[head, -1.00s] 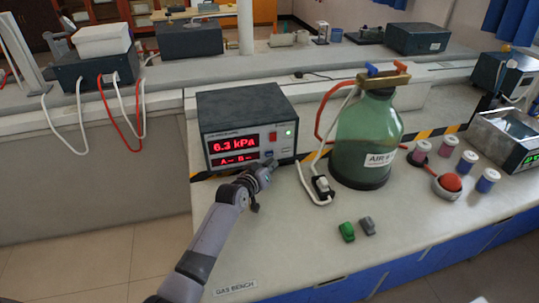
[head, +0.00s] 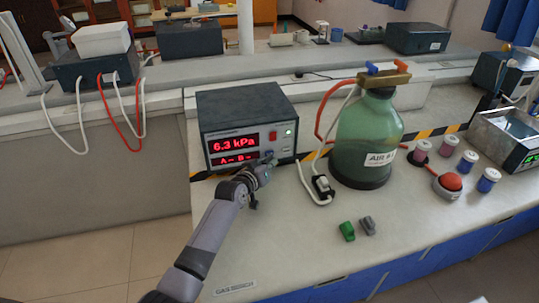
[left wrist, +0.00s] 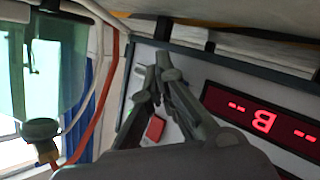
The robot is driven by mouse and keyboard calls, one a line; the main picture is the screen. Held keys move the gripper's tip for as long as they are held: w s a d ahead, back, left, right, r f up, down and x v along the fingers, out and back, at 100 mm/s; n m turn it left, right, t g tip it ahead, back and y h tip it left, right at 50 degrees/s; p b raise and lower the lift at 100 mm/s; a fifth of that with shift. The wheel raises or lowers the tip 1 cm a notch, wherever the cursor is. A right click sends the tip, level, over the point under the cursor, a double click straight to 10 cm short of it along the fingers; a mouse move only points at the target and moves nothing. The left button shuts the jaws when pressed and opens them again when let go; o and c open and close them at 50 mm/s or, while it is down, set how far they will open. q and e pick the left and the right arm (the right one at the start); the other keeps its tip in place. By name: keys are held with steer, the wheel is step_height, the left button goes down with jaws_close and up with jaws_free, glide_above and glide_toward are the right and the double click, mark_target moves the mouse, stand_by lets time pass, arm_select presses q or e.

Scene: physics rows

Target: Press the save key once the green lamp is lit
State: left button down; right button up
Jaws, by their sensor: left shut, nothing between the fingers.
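The dark meter box (head: 245,108) stands on the bench, its red display (head: 233,142) reading 6.3 kPa over "A-- B--". A green lamp (head: 288,131) glows at its upper right. A red button (head: 272,136) sits left of the lamp; a small blue key (head: 269,153) is below it. I cannot read the key labels, so which is the save key is unclear. My left gripper (head: 268,164) is shut and empty, close to the lower right of the panel. In the left wrist view, its fingers (left wrist: 162,75) partly cover the panel beside the red button (left wrist: 155,128); contact cannot be judged. My right gripper is out of view.
A green bottle (head: 366,140) with red and white tubes stands right of the box. A white tube clip (head: 322,186) lies between them. Green (head: 347,231) and grey (head: 368,225) pieces lie in front. Several small jars stand at right. The front left bench is clear.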

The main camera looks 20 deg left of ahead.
arm_select(q)
steer(key=shift+w+a, duration=0.2)
steer(key=shift+w, duration=0.1)
stand_by(0.7)
steer(key=shift+w+a+r+b, duration=0.15)
steer(key=shift+a+r+b, duration=0.15)
steer(key=shift+r, duration=0.2)
stand_by(0.4)
steer(key=shift+s+d+f+p, duration=0.15)
steer(key=shift+s+d+p, duration=0.25)
steer(key=shift+p, duration=0.4)
steer(key=shift+s+d+f, duration=0.15)
steer(key=shift+s+f, duration=0.05)
steer(key=s+d+p, duration=0.2)
steer(key=s+p, duration=0.1)
steer(key=shift+d+r, duration=0.1)
steer(key=shift+s+d+p, duration=0.4)
steer(key=shift+s+p, duration=0.15)
steer(key=shift+s, duration=0.05)
steer(key=shift+f, duration=0.2)
steer(key=shift+s+f, duration=0.1)
